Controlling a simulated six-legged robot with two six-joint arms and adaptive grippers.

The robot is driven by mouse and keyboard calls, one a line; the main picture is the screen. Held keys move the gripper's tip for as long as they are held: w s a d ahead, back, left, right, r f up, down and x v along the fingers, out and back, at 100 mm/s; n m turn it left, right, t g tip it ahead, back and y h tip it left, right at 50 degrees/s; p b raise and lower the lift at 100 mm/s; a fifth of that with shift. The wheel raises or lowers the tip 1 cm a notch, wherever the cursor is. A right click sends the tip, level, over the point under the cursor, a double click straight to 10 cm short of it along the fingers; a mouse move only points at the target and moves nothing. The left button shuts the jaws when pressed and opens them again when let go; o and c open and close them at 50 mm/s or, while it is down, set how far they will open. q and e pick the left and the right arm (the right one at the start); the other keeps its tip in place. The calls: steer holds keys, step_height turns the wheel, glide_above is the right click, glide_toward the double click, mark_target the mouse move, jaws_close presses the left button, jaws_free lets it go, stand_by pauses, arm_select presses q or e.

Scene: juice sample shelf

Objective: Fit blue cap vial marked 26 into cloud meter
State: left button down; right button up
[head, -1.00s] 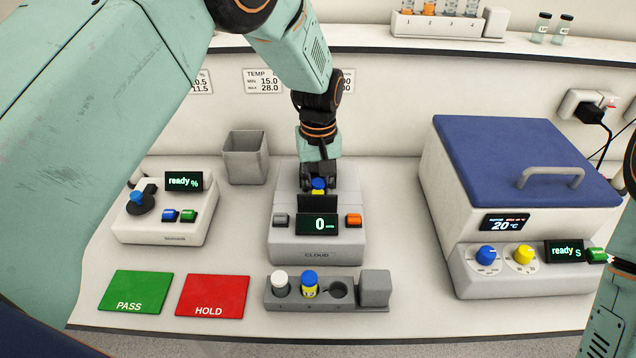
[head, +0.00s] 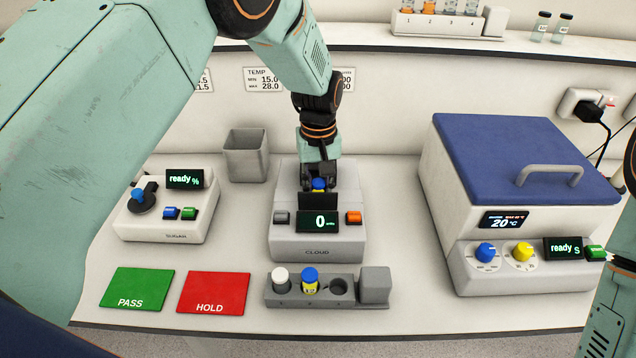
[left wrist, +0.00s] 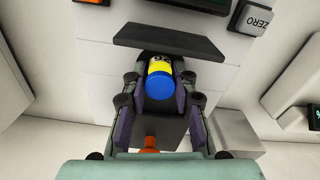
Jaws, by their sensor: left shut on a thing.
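My left gripper (head: 318,178) is shut on a blue-capped vial (head: 318,185) with a yellow label, at the top of the grey cloud meter (head: 318,238). In the left wrist view the vial (left wrist: 159,84) sits between the two fingers (left wrist: 158,92), next to the meter's raised dark lid (left wrist: 172,40). The vial's lower part and the meter's opening are hidden, so I cannot tell how deep it sits. The meter's display (head: 318,222) reads 0. Of my right arm only a part shows at the right edge; its gripper is out of view.
A grey rack (head: 320,302) in front holds a white-capped vial (head: 281,280) and another blue-capped vial (head: 310,282), with one empty hole. Green PASS (head: 137,288) and red HOLD (head: 214,292) mats lie left. A blue-lidded box (head: 520,160) stands right, a grey bin (head: 246,155) behind.

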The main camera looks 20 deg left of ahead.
mark_target(318, 183)
arm_select(q)
steer(key=shift+s+f, duration=0.35)
steer(key=shift+f, duration=0.1)
steer(key=c, duration=1.3)
jaws_free()
steer(key=o, duration=0.3)
steer(key=shift+w, duration=0.25)
steer(key=shift+s+r, duration=0.1)
steer(key=shift+r, duration=0.1)
steer(key=shift+w+r, duration=0.2)
steer(key=shift+r, duration=0.1)
step_height(318, 183, up, 11)
